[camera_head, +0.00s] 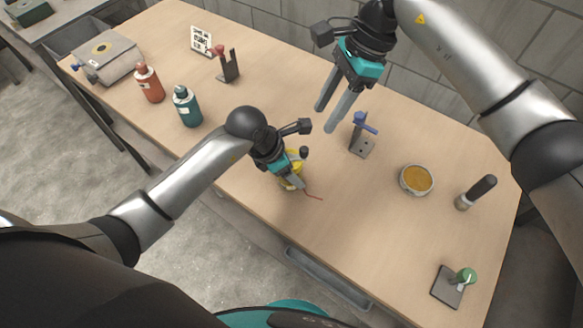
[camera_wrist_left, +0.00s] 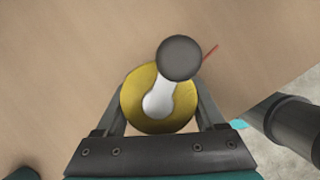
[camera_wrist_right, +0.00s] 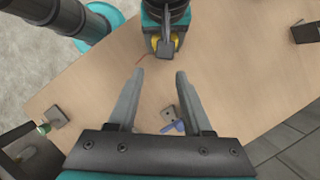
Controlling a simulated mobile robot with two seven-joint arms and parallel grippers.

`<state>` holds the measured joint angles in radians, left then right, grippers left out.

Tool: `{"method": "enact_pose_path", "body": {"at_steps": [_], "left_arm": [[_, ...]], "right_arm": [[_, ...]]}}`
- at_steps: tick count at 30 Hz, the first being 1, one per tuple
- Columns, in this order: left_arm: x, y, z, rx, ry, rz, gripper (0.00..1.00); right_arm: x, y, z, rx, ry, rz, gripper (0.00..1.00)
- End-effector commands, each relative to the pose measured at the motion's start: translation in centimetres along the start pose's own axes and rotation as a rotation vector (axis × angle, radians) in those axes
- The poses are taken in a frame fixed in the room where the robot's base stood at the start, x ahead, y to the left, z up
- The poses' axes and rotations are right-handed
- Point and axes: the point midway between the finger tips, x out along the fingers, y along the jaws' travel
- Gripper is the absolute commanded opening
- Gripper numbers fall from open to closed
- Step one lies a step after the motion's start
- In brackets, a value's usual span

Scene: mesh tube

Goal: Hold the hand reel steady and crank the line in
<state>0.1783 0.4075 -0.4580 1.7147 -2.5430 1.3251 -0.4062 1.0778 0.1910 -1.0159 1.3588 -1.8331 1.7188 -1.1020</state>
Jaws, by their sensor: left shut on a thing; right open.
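The hand reel is a yellow drum (camera_wrist_left: 137,91) with a light crank arm (camera_wrist_left: 158,98) ending in a round dark knob (camera_wrist_left: 179,58). My left gripper (camera_wrist_left: 160,120) is shut around the drum, one finger on each side. In the head view the reel (camera_head: 291,182) is mostly hidden under my left gripper, near the table's front edge. A short red line (camera_head: 313,196) lies on the table to its right. My right gripper (camera_head: 334,112) is open and empty, above the table behind the reel. Its spread fingers also show in the right wrist view (camera_wrist_right: 157,100).
A blue-topped bracket (camera_head: 362,140) stands right of my right gripper's fingers. A bowl of orange-brown contents (camera_head: 416,181), a dark-handled tool (camera_head: 476,191) and a green-knobbed plate (camera_head: 452,287) are at the right. Red (camera_head: 149,85) and teal bottles (camera_head: 187,107) stand left.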

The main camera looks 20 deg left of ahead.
Motion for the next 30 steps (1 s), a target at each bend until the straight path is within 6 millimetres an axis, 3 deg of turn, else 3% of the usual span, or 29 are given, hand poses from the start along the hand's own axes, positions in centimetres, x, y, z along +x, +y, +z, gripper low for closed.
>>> {"method": "enact_pose_path", "body": {"at_steps": [1,9,17,30], "left_arm": [[0.0,0.0,0.0,0.000,0.000,0.000,0.36],[0.0,0.0,0.0,0.000,0.000,0.000,0.07],[0.0,0.0,0.0,0.000,0.000,0.000,0.07],[0.0,0.0,0.0,0.000,0.000,0.000,0.07]], "right_arm": [[0.0,0.0,0.0,0.000,0.000,0.000,0.50],[0.0,0.0,0.0,0.000,0.000,0.000,0.51],[-0.1,0.2,-0.2,0.079,0.021,-0.033,0.54],[-0.8,2.2,0.2,0.557,0.035,-0.240,0.54]]}}
